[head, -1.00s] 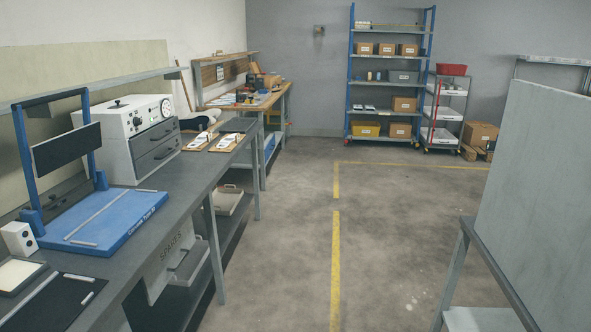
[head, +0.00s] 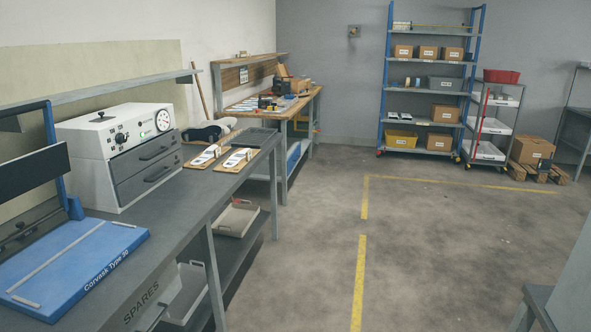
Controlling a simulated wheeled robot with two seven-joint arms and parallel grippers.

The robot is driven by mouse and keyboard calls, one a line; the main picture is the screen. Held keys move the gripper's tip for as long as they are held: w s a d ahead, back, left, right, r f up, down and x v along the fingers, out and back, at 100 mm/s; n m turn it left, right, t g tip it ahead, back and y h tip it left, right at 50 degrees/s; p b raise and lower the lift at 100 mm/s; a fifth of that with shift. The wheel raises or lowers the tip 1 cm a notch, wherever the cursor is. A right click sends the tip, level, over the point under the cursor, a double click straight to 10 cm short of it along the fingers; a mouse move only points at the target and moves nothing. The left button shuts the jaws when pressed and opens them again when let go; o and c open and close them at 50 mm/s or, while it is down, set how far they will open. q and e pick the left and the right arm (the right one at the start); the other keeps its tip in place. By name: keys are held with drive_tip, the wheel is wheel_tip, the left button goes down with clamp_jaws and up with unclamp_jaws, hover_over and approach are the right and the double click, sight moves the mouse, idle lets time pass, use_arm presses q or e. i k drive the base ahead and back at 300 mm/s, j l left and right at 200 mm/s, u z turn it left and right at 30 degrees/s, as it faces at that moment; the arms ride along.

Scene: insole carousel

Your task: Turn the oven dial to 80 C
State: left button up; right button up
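The oven (head: 113,150) is a white and grey box on the grey bench at the left, with two dark grey drawers (head: 146,165) on its front. Above the drawers its control panel carries a round white dial face (head: 163,120) with dark marks at the right. A dark knob (head: 119,138) and small switches sit to the left of it on the panel. The numbers are too small to read, so I cannot tell the setting. Neither of my grippers shows in the head view.
The grey bench (head: 196,203) runs along the left, with a blue Corvask board (head: 70,262) near me and two wooden boards with white insoles (head: 236,160) beyond the oven. Open floor (head: 310,230) lies to the right. A shelf rack (head: 430,112) stands at the back.

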sight(120, 139)
drive_tip(key=i+l+u, duration=0.75)
drive_tip(key=l, duration=0.2)
drive_tip(key=i+l+u, duration=0.2)
drive_tip(key=l, duration=0.2)
drive_tip(key=i+l+u, duration=0.1)
drive_tip(key=l+u, duration=0.15)
drive_tip(key=l, duration=0.15)
